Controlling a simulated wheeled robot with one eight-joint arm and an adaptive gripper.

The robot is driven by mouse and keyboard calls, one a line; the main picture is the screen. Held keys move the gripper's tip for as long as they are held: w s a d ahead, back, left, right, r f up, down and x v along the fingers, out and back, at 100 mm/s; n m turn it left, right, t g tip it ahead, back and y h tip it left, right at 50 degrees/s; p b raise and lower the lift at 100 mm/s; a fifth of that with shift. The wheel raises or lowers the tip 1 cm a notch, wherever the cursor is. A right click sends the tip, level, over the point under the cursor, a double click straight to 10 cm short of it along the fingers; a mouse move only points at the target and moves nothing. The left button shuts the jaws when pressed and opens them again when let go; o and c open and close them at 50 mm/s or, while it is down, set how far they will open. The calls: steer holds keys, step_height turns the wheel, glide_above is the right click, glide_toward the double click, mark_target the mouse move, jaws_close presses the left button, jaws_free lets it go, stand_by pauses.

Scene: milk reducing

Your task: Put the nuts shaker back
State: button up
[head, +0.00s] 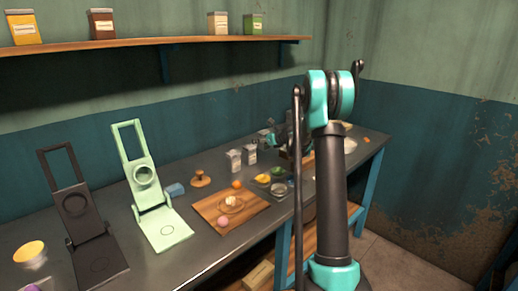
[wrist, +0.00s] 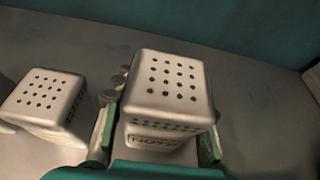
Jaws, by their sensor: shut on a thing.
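A white shaker (wrist: 167,90) with a holed top and a partly readable dark label fills the middle of the wrist view. My gripper (wrist: 157,134) has a green-padded finger on each side of it and is shut on it. In the head view my gripper (head: 277,139) is at the back of the counter, partly hidden by my arm. The held shaker is hard to make out there. Its base is hidden in the wrist view, so I cannot tell whether it touches the counter.
A similar shaker (wrist: 44,103) stands close on the left. Two white shakers (head: 234,160) (head: 250,155) show on the counter (head: 107,204). A cutting board (head: 240,222), small bowls (head: 278,190) and a green press (head: 160,226) are nearer. A wall shelf (head: 130,43) carries several jars.

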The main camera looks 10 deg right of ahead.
mark_target(259, 154)
steer(key=shift+f, duration=2)
steer(key=shift+f, duration=0.15)
steer(key=o, duration=1.4)
steer(key=shift+s+d+r, duration=0.15)
steer(key=shift+s+r, duration=0.1)
steer(key=v, duration=1.1)
steer(key=shift+s+d, duration=0.15)
steer(key=shift+s, duration=0.05)
